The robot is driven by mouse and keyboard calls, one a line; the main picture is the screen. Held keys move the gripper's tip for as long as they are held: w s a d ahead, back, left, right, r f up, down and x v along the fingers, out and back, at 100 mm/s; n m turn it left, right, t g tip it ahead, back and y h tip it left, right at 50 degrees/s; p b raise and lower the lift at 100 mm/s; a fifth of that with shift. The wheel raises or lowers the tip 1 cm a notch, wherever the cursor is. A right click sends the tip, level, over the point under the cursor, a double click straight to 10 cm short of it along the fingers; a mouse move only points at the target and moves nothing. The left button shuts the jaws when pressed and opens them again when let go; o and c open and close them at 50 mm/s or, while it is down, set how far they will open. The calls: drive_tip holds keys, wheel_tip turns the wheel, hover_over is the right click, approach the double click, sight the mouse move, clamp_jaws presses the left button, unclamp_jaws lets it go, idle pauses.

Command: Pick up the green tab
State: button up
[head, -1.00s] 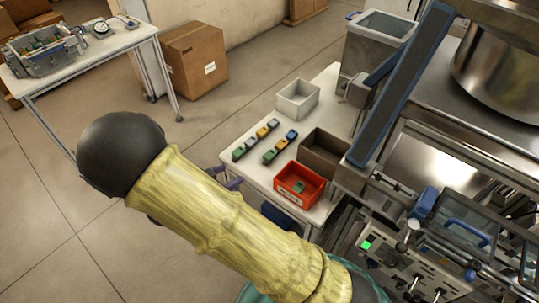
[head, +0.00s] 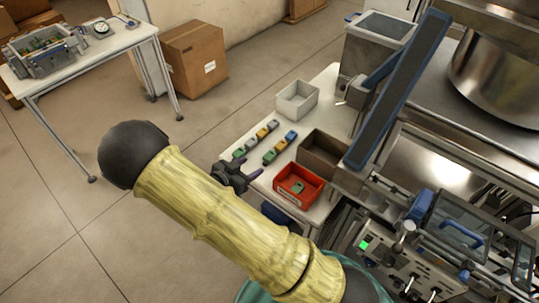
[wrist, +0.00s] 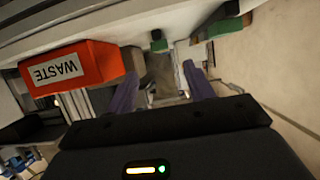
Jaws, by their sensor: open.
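Two green tabs lie at the near ends of two rows of small coloured pieces on the white table: one in the left row (head: 239,153) and one in the right row (head: 269,158). In the wrist view, green pieces show just beyond the fingers (wrist: 158,43) and further right (wrist: 222,28). Another greenish piece (head: 297,187) lies inside the red bin. My gripper (head: 248,172) is at the table's left edge, close to the green ends of the rows. It also shows in the wrist view (wrist: 160,80), with purple fingers apart and nothing between them.
The red bin (wrist: 100,62), labelled WASTE, stands on the table right of my gripper in the head view. A brown bin (head: 322,154) and a light grey bin (head: 297,99) stand behind. Machinery (head: 430,240) fills the right side. The floor at left is open.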

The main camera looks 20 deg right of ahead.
sight(267, 157)
drive_tip(key=shift+x, duration=1.55)
drive_tip(key=shift+p, duration=0.3)
drive_tip(key=shift+p+x, duration=1.05)
drive_tip(key=shift+x, duration=1.55)
drive_tip(key=shift+r, duration=0.1)
drive_tip(key=c, duration=1)
